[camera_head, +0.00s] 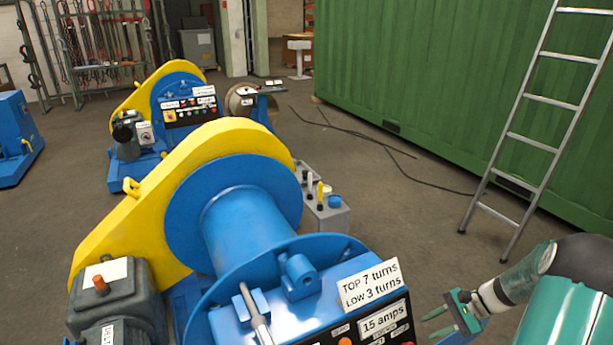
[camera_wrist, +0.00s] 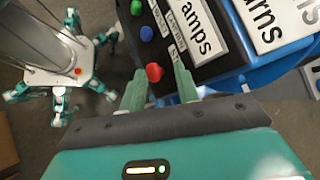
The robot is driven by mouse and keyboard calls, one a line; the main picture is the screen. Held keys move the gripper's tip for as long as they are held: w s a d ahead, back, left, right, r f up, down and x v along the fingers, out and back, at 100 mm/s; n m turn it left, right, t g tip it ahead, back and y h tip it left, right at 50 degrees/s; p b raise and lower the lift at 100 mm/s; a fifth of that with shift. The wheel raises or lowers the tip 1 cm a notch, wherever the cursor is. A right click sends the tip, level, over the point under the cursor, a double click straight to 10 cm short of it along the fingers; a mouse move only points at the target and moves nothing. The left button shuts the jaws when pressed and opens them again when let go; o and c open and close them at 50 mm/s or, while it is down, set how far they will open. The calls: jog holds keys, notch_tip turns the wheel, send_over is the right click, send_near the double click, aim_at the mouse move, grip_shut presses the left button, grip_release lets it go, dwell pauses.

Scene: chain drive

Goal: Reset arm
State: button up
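My gripper (camera_head: 431,325) is at the lower right of the head view, with its green fingers apart and nothing between them. In the wrist view my gripper (camera_wrist: 159,69) points at the edge of a black control panel (camera_wrist: 186,60). A red button (camera_wrist: 154,72) appears between the fingertips there; I cannot tell how far it is from them. A blue button (camera_wrist: 146,33) and a green button (camera_wrist: 136,7) lie further up the panel. In the head view my gripper is just right of the winch's labelled panel (camera_head: 384,318), with a visible gap.
A large blue winch drum (camera_head: 245,225) with a yellow guard (camera_head: 120,225) fills the middle. A ladder (camera_head: 535,140) leans on a green container (camera_head: 420,80) at right. Cables lie on the floor, which has free room between winch and ladder.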

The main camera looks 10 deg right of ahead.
jog(key=s+a+r+n+g+h, duration=0.1)
jog(key=s+a+r+n+h, duration=0.2)
jog(key=a+r, duration=0.6)
jog(key=s+a+r+n+h, duration=0.1)
jog(key=a+r+n+h, duration=0.2)
jog(key=a+r+n, duration=0.5)
jog(key=s+a+r+n+t+h, duration=0.3)
jog(key=s+a+r, duration=0.4)
jog(key=s+r, duration=0.3)
jog(key=shift+s+a+r+n+t, duration=0.25)
jog(key=shift+s+n+t, duration=0.15)
jog(key=shift+s+t, duration=0.55)
jog(key=shift+s+d, duration=0.1)
jog(key=shift+d, duration=0.05)
